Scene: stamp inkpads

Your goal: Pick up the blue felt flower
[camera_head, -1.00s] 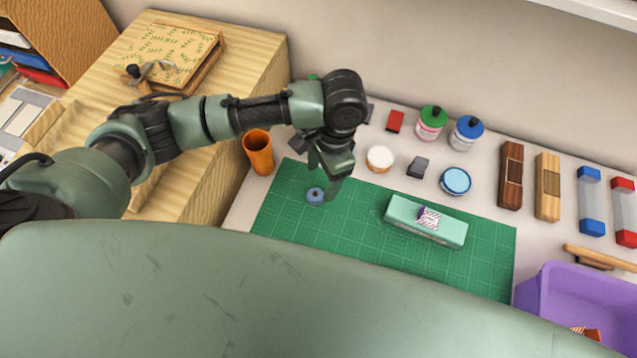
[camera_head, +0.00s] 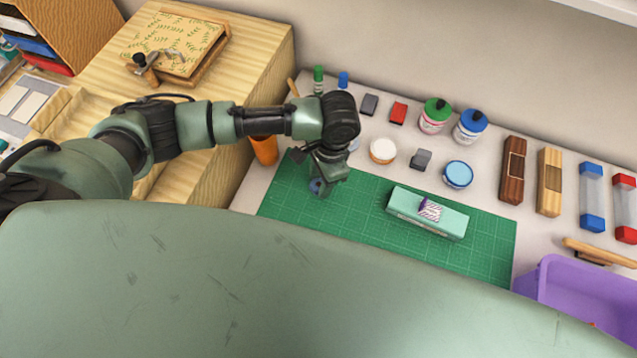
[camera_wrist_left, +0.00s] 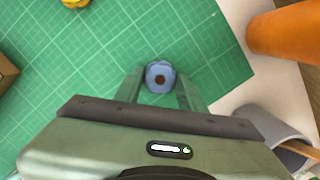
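The blue felt flower (camera_wrist_left: 160,76) has a dark brown centre and lies on the green cutting mat (camera_wrist_left: 205,35). In the head view the flower (camera_head: 316,186) is mostly covered by my left gripper (camera_head: 322,184). In the left wrist view the fingers of my left gripper (camera_wrist_left: 160,86) are apart, one on each side of the flower. I see a gap on the left; on the right the finger is close, and I cannot tell whether it touches. My right gripper is not in view.
A teal box (camera_head: 428,212) lies on the mat to the right. An orange cup (camera_head: 264,149) and a grey cup (camera_wrist_left: 272,135) stand near the gripper. A yellow thing (camera_wrist_left: 75,3) lies on the mat. Jars, stamps and a purple bin (camera_head: 575,290) are further right.

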